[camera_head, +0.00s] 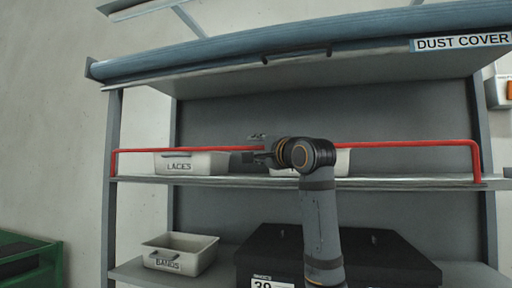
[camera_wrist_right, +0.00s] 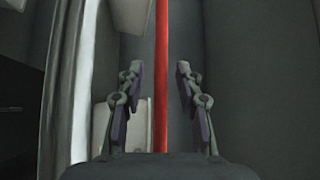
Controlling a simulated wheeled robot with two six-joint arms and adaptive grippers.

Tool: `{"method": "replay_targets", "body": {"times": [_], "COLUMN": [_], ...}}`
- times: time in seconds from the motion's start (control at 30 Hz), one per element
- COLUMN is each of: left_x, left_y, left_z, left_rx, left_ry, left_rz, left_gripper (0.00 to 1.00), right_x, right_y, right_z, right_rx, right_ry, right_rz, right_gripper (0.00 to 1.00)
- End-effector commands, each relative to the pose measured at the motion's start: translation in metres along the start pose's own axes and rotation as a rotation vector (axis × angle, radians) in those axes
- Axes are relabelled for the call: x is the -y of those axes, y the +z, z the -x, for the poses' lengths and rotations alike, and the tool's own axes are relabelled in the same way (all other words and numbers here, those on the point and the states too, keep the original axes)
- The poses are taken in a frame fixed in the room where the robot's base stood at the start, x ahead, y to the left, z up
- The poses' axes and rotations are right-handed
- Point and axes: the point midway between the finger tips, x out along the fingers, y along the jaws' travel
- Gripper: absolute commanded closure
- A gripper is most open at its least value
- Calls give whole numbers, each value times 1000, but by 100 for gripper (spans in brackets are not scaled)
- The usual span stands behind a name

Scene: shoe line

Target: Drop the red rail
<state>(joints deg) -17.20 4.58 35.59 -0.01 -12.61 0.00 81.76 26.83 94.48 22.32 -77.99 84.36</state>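The red rail (camera_head: 412,143) runs level across the front of the middle shelf in the head view, with a bent-down end at each side of the rack. My right gripper (camera_head: 258,150) is at the rail near its middle. In the right wrist view the rail (camera_wrist_right: 162,70) passes between the two fingers of the gripper (camera_wrist_right: 161,80). The fingers stand apart with a gap on both sides of the rail, so the gripper is open around it. My left gripper is in neither view.
A LACES bin (camera_head: 192,164) and another pale bin (camera_head: 343,163) stand behind the rail on the middle shelf (camera_head: 400,183). Below are a BANDS bin (camera_head: 180,252) and black boxes (camera_head: 390,262). A blue rolled dust cover (camera_head: 300,45) hangs above. A green container (camera_head: 30,255) is at lower left.

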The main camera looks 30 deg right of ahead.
Motion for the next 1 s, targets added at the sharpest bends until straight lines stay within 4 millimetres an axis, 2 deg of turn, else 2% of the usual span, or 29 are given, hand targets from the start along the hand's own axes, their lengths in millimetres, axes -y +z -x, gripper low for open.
{"method": "replay_targets", "body": {"times": [0.03,0.23,0.73,1.0], "left_x": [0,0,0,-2], "left_y": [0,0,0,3], "left_z": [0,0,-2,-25], "left_rx": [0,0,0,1], "left_ry": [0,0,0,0], "left_rz": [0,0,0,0], "left_gripper": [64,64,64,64], "right_x": [0,0,-1,-4], "right_y": [0,0,1,9], "right_z": [0,0,1,9], "right_rx": [0,0,0,1], "right_ry": [0,0,-5,-79], "right_rz": [0,0,6,77], "right_gripper": [73,100,100,100]}}
